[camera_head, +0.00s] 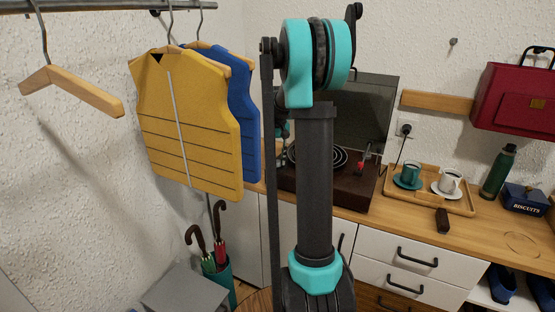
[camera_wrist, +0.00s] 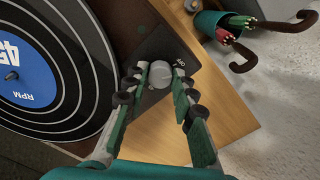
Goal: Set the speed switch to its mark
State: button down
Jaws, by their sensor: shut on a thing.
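The record player (camera_head: 318,190) stands on the wooden counter with its lid up, partly hidden behind my arm in the head view. Its speed switch is a round grey knob (camera_wrist: 160,75) on a dark plate (camera_wrist: 160,45) at the deck's corner, in the wrist view. A white "OFF" mark (camera_wrist: 180,72) shows beside the knob. My gripper (camera_wrist: 161,72) has a fingertip on each side of the knob and is shut on it. The black record (camera_wrist: 75,60) with a blue "45 RPM" label (camera_wrist: 25,72) lies left of the gripper. The knob's pointer is not clear.
A wooden tray (camera_head: 468,207) with two cups stands right of the record player, with a small dark block (camera_head: 442,220) in front. An umbrella stand (camera_wrist: 206,22) is below the counter edge. Yellow (camera_head: 185,125) and blue vests hang at the left.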

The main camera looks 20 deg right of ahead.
jog(key=shift+n, duration=1.1)
jog(key=c, duration=1.2)
grip_release()
